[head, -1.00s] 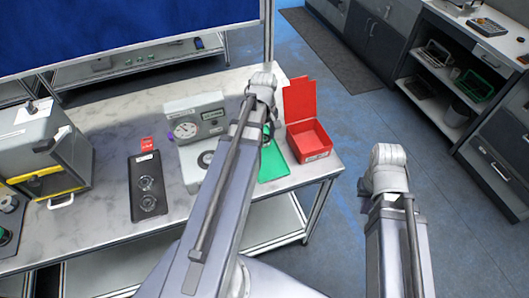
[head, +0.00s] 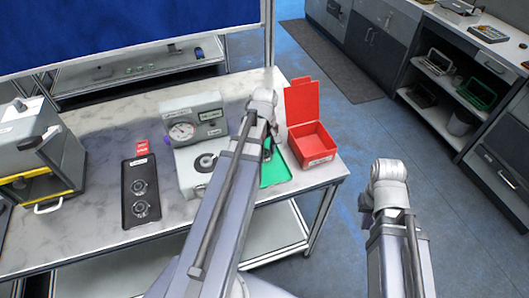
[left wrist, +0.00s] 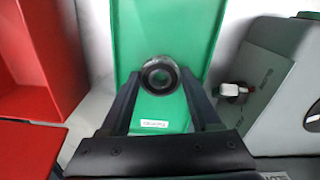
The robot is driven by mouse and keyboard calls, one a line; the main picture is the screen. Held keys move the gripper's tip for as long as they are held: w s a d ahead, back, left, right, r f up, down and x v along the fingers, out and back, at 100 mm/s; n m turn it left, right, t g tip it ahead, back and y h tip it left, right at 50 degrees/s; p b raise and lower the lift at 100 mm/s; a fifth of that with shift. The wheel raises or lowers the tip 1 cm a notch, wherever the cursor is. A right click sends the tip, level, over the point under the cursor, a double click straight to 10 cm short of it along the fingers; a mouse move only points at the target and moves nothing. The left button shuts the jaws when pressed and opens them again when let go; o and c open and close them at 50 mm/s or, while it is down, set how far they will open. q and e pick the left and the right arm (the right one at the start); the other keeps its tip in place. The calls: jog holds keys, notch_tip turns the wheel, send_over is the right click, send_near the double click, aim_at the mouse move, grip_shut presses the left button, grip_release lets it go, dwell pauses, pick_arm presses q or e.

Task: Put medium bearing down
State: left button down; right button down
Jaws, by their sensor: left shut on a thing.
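The bearing (left wrist: 160,75) is a dark ring with a hole, held between the fingertips of my left gripper (left wrist: 160,88) in the left wrist view. The gripper is shut on it, over the green tray (left wrist: 122,30). I cannot tell whether the bearing touches the tray. In the head view the tray (head: 276,172) is at the right end of the table, and my left forearm hides most of the gripper and the bearing. My right arm is at the right, beyond the table edge; its jaws cannot be made out.
An open red bin (head: 312,142) stands right of the green tray. A grey dial gauge device (head: 192,120) stands to its left. A black tray (head: 140,170) with two rings lies farther left, near a grey cabinet (head: 35,150).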

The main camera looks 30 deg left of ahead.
pick_arm(q)
jog(key=shift+f, duration=0.1)
jog(key=shift+f, duration=0.15)
jog(key=shift+c, duration=0.6)
grip_release()
jog(key=shift+r, duration=0.2)
notch_tip(320, 180, up, 12)
jog(key=p, duration=1.2)
